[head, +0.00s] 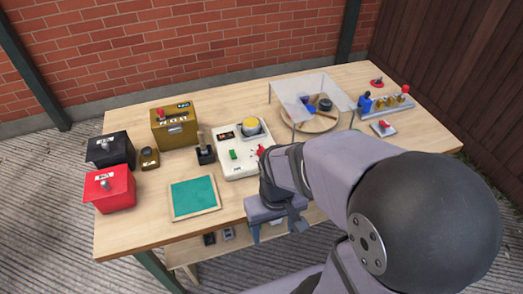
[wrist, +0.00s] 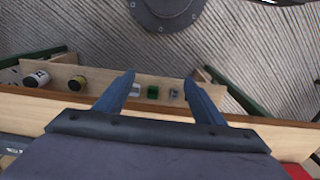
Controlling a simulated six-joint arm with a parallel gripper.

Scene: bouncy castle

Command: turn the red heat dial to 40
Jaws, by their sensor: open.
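A white control box (head: 236,168) stands near the middle of the table in the head view. A small red part (head: 262,150), which looks like the heat dial, sits at its right side close to my arm. Its setting is too small to read. My gripper (head: 278,228) is at the table's front edge, in front of the box and apart from the dial. In the wrist view my gripper (wrist: 160,78) has its two blue fingers spread with nothing between them. They point down past the table edge. The dial is not visible in the wrist view.
The box also carries a yellow dome (head: 250,126) and a green switch (head: 233,154). A teal board (head: 195,197) lies to its left. A clear cover (head: 312,92) stands behind right. A lower shelf (wrist: 110,87) holds small items.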

